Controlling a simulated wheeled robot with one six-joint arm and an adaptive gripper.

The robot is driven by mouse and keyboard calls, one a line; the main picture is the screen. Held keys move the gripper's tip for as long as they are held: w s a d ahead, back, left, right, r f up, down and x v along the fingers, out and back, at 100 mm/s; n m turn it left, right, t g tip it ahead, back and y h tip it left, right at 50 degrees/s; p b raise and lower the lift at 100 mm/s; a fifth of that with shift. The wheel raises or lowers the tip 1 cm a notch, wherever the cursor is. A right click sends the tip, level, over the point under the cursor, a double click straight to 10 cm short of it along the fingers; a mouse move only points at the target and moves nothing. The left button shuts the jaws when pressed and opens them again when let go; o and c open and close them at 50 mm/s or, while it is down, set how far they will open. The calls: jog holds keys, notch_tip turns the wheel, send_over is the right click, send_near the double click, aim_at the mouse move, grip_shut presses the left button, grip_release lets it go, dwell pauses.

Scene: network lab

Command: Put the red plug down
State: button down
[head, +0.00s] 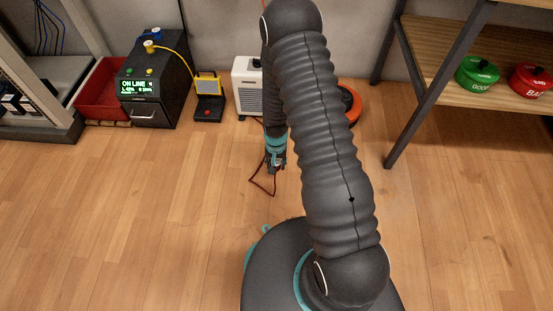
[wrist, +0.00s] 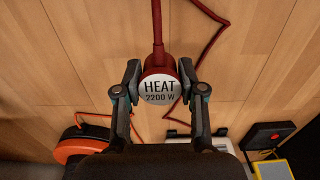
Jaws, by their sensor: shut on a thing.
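The red plug (wrist: 159,90) has a pale round face marked "HEAT 2200 W" and sits between the two fingers of my gripper (wrist: 159,73) in the wrist view. The fingers are shut on its sides. A dark red cord (wrist: 157,25) runs from the plug, and a loop of cord lies on the wooden floor to its right. In the head view my gripper (head: 275,162) points down low over the floor in front of the white heater (head: 249,88). The plug is too small to make out there, and I cannot tell its exact height above the floor.
An orange cable reel (head: 352,104) stands behind my arm. A yellow-and-black device (head: 208,98), a black power unit (head: 155,82) reading "ON LINE" and a red bin (head: 101,92) line the wall at left. A wooden shelf (head: 440,78) holds green and red pots. The front-left floor is clear.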

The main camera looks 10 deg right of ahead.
jog(key=w+f, duration=0.1)
jog(key=w, duration=0.1)
jog(key=w+d+f, duration=0.1)
jog(key=w+f, duration=0.1)
jog(key=w, duration=0.1)
jog(key=w+d+f+b, duration=0.1)
jog(key=w+f, duration=0.1)
jog(key=w, duration=0.1)
jog(key=shift+w+d+f, duration=0.1)
jog(key=shift+w+f, duration=0.1)
jog(key=shift+w, duration=0.05)
jog(key=shift+f+b, duration=0.3)
jog(key=shift+f, duration=1.6)
jog(key=shift+f, duration=0.1)
jog(key=shift+f, duration=0.15)
jog(key=c, duration=0.7)
grip_release()
